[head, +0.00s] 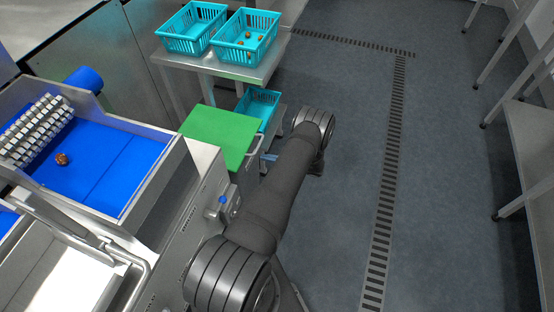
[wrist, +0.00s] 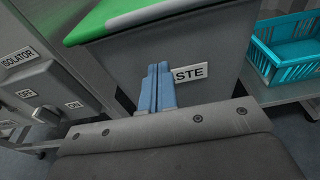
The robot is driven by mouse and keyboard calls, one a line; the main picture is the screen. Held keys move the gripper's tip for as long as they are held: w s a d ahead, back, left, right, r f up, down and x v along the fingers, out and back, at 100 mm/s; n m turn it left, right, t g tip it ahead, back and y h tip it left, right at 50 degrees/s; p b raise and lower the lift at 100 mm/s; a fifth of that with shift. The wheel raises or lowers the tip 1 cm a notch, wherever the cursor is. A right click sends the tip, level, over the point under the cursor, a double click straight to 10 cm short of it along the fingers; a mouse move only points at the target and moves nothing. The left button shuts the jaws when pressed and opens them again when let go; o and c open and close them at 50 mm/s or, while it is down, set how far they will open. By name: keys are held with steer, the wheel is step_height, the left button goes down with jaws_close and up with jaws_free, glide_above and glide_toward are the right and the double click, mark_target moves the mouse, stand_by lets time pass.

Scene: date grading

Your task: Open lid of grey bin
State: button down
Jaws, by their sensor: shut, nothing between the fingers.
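The grey bin (wrist: 212,30) stands in front of my gripper in the wrist view, with a white label ending in "STE" (wrist: 190,73) on its front. Its green lid (head: 222,134) lies flat and closed over the top in the head view, and the lid's edge (wrist: 105,20) shows at the top of the wrist view. My gripper (wrist: 157,70) is shut and empty, its two blue fingers together in front of the bin, below the lid's edge and covering the label's left part. In the head view the gripper (head: 266,158) shows small beside the bin, partly behind my arm.
A grey isolator box (wrist: 45,85) with a switch stands close on the left. A teal crate (wrist: 290,45) sits on a low shelf to the right. The floor (head: 345,120) at right is clear.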

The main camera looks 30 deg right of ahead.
steer(key=shift+w+a+r, duration=0.25)
steer(key=shift+r, duration=0.35)
steer(key=shift+w+a+r, duration=0.2)
steer(key=shift+a+r, duration=0.05)
steer(key=shift+r, duration=0.35)
steer(key=shift+w+a+r, duration=0.25)
steer(key=shift+r, duration=0.35)
